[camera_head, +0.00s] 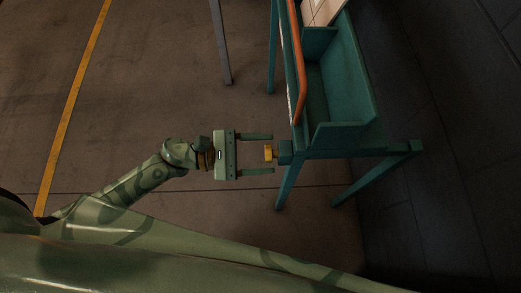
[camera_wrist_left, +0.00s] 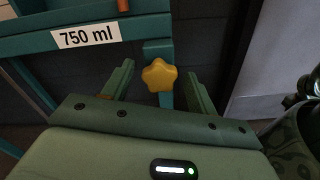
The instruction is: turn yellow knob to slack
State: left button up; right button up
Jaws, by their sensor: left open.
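The yellow knob (camera_head: 269,153) sticks out from a teal block on the near left side of the teal stand in the head view. In the left wrist view the knob (camera_wrist_left: 159,75) is star-shaped with rounded lobes, in front of a teal post. My left gripper (camera_head: 257,154) is open, its two fingers pointing at the stand. The knob lies between the lines of the fingers, near their tips, with a gap on both sides. In the wrist view the gripper fingers (camera_wrist_left: 160,82) flank the knob. My right gripper is not in view.
The teal stand (camera_head: 350,153) has a trough and an orange rail (camera_head: 298,70). A white "750 ml" label (camera_wrist_left: 86,36) is on its bar. A dark wall (camera_head: 440,120) stands at right. The floor at left is open, with a yellow line (camera_head: 73,105).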

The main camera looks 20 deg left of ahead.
pick_arm(q)
jog(key=c, duration=1)
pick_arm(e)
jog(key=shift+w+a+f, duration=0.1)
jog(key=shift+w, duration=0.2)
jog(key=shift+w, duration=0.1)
